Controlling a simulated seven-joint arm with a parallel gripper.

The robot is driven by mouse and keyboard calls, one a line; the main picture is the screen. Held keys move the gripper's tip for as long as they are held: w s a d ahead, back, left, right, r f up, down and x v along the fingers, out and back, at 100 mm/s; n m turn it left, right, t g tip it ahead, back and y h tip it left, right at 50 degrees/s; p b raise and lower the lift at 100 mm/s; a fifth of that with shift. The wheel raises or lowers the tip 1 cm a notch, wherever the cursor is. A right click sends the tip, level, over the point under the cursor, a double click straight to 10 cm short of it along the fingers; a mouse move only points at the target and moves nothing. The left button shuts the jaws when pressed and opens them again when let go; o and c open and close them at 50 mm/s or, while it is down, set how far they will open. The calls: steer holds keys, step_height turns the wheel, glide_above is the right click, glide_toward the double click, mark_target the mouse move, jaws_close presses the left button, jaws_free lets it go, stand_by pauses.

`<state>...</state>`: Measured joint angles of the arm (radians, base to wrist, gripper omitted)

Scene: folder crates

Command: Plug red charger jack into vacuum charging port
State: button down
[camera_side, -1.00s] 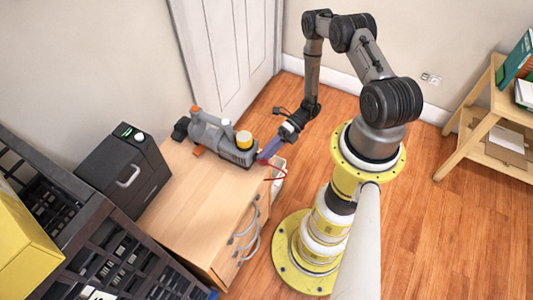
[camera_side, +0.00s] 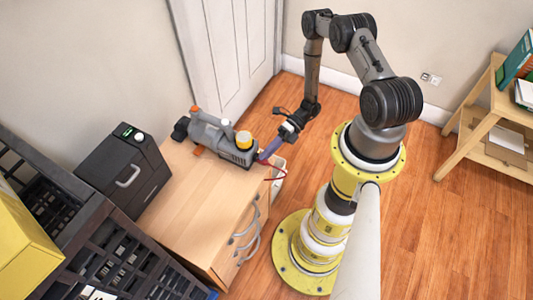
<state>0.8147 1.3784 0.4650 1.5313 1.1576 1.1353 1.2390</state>
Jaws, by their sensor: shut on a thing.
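The grey vacuum (camera_side: 222,139), with orange parts and a yellow-topped cap, lies on the wooden cabinet top. My gripper (camera_side: 272,148) is at the vacuum's right end, above the cabinet's right edge. It is shut on the charger jack, which is mostly hidden by the fingers. A red cable (camera_side: 277,175) hangs in a loop below the fingertips. The charging port is too small to make out, and I cannot tell whether the jack is in it or only close to it.
A black box with a handle (camera_side: 124,170) stands at the cabinet's left side. Dark crates (camera_side: 105,240) and a yellow box (camera_side: 22,245) fill the lower left. The cabinet's front top (camera_side: 205,210) is clear. A wooden shelf (camera_side: 480,130) stands far right.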

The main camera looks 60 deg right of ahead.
steer(key=shift+w, duration=0.2)
steer(key=c, duration=0.6)
jaws_free()
steer(key=v, duration=1.4)
